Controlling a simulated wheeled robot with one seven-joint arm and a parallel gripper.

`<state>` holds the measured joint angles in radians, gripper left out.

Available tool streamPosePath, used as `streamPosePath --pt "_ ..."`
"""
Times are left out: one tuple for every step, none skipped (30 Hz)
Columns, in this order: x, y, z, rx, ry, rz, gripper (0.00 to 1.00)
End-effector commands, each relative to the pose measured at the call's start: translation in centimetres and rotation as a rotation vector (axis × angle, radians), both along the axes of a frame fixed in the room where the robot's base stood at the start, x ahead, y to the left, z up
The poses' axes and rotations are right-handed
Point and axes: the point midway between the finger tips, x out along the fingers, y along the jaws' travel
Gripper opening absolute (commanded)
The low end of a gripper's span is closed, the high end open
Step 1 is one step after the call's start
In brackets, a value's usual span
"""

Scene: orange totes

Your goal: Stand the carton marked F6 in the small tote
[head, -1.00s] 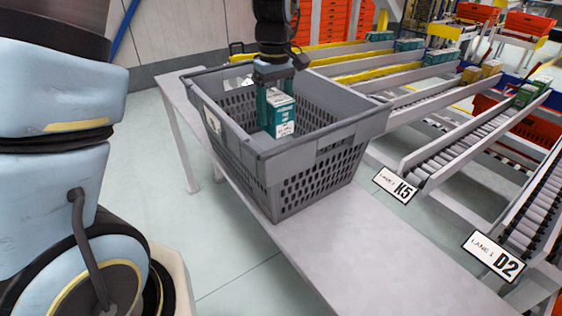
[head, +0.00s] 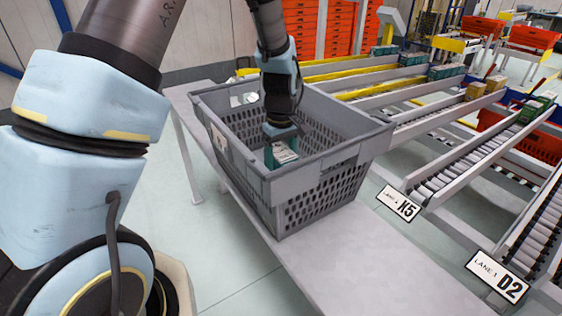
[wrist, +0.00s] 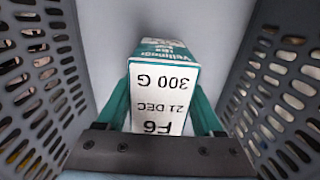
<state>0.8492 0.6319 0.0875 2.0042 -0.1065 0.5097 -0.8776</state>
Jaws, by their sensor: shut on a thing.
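The carton marked F6 (wrist: 163,95) is teal and white, with "F6", "21 DEC" and "300 G" on its white face in the wrist view. My gripper (wrist: 160,112) is shut on it, with a teal finger on either side. In the head view the carton (head: 284,153) is down inside the small grey tote (head: 330,175), near the near-left wall, and looks upright. My gripper (head: 281,140) is above it, inside the tote. The carton's lower end is hidden by the tote wall, so I cannot tell whether it touches the floor.
The tote stands on a grey table (head: 350,255), clear in front. Orange totes (head: 300,30) are stacked behind. The tote's perforated walls rise close on both sides of my gripper.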

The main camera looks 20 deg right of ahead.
Motion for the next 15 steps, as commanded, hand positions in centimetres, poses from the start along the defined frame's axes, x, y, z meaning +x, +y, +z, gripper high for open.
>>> streamPosePath --pt "0.01 -0.02 0.00 -0.001 0.000 0.000 0.00" --pt "0.01 -0.02 -0.06 0.000 0.000 0.000 0.00" --pt "0.01 -0.02 -0.19 0.000 0.000 0.000 0.00" --pt "0.01 -0.02 -0.30 0.000 0.000 0.000 0.00" --pt "0.01 -0.02 -0.39 0.000 0.000 0.000 0.00" --pt "0.03 -0.03 -0.50 -0.001 -0.001 0.000 0.00" --pt "0.03 -0.03 -0.58 -0.001 -0.001 0.000 0.00" --pt "0.03 -0.03 -0.66 -0.001 -0.001 0.000 0.00" --pt "0.02 -0.03 -0.65 -0.001 -0.001 0.000 0.71" --pt "0.01 -0.02 -0.61 -0.001 -0.001 0.000 0.74" --pt "0.01 -0.02 -0.61 -0.001 0.000 0.000 0.77" --pt "0.01 -0.02 -0.61 -0.001 0.000 0.000 0.82" --pt "0.00 -0.02 -0.61 0.000 0.000 0.000 0.85" --pt "0.01 -0.02 -0.61 0.000 0.000 0.000 0.89" --pt "0.00 -0.02 -0.61 0.000 0.000 0.000 0.93"
